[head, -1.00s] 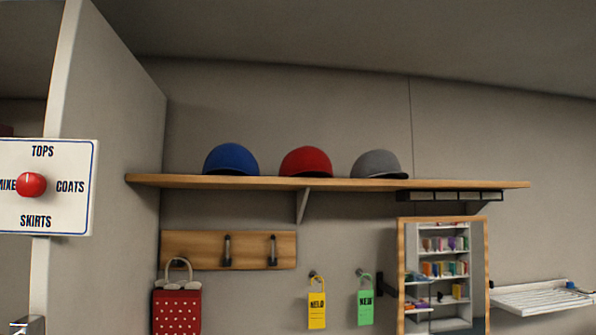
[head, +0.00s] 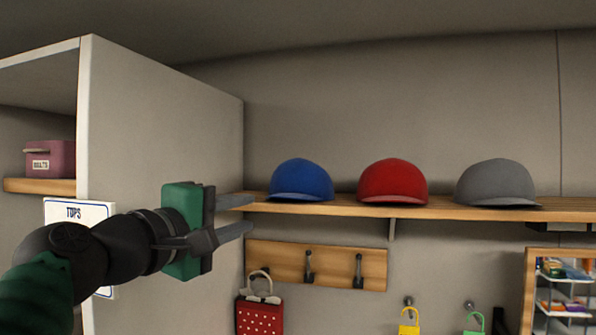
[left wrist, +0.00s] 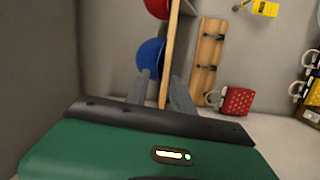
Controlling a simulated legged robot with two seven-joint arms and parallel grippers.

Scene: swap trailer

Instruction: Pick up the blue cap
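The blue cap (head: 301,180) sits at the left part of the wooden shelf (head: 440,210), brim toward me. My left gripper (head: 243,215) reaches in from the left. Its two fingers are spread apart and point right, toward the shelf's left end, short of the cap. In the left wrist view the blue cap (left wrist: 151,57) lies ahead of the open fingers, and the shelf edge (left wrist: 168,60) runs between the fingertips. Nothing is between the fingers but the shelf's edge in line of sight. My right gripper is not in view.
A red cap (head: 393,182) and a grey cap (head: 497,183) stand right of the blue one. A tall grey partition (head: 165,140) stands at the left, close to my gripper. Below the shelf are a hook board (head: 290,263) and a red dotted bag (head: 259,316).

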